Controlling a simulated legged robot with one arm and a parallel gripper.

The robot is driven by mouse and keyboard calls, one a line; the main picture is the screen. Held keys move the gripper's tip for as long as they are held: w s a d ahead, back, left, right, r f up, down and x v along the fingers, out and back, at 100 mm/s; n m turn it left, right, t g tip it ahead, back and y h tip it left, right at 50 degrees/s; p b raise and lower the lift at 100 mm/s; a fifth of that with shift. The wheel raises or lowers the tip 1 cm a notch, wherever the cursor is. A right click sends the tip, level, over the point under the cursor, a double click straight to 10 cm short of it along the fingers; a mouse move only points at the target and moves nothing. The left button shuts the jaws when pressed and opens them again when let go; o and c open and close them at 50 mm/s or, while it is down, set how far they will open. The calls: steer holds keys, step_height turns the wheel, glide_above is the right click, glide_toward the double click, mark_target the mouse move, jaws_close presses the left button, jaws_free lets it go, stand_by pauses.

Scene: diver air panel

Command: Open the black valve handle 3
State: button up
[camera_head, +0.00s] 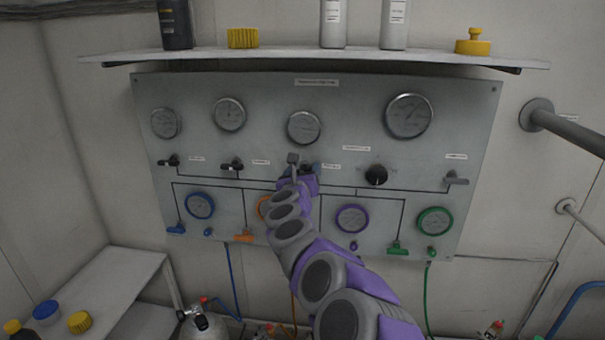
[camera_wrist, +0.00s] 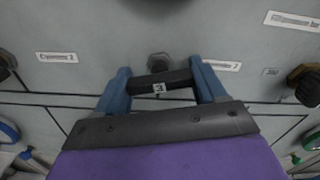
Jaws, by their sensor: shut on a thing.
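My gripper is shut on the handle, with one finger at each end. In the head view my gripper (camera_head: 302,168) is at the panel's middle row of valves, below a round gauge (camera_head: 303,128). My purple and grey arm hides most of the handle there.
The grey panel (camera_head: 270,95) carries several gauges. Two black valve handles (camera_head: 232,165) (camera_head: 168,161) are to the left, a black knob (camera_head: 376,175) and a grey lever (camera_head: 456,179) to the right. A shelf (camera_head: 290,55) with bottles juts out above.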

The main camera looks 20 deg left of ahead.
steer(key=n+p, duration=0.1)
steer(key=n, duration=0.2)
steer(key=shift+n, duration=0.4)
steer(key=n+p, duration=0.1)
steer(key=n, duration=0.1)
steer(key=shift+n, duration=0.3)
steer(key=n+p, duration=0.2)
steer(key=n, duration=0.2)
steer(key=shift+s+a+f+n+p, duration=0.1)
steer(key=shift+f+n+p, duration=0.05)
steer(key=shift+n+p, duration=1)
steer(key=shift+f+n, duration=0.1)
steer(key=shift+n, duration=0.25)
steer(key=o, duration=1)
steer(key=shift+a, duration=0.25)
steer(key=shift+o, duration=0.2)
steer(key=shift+d, duration=0.1)
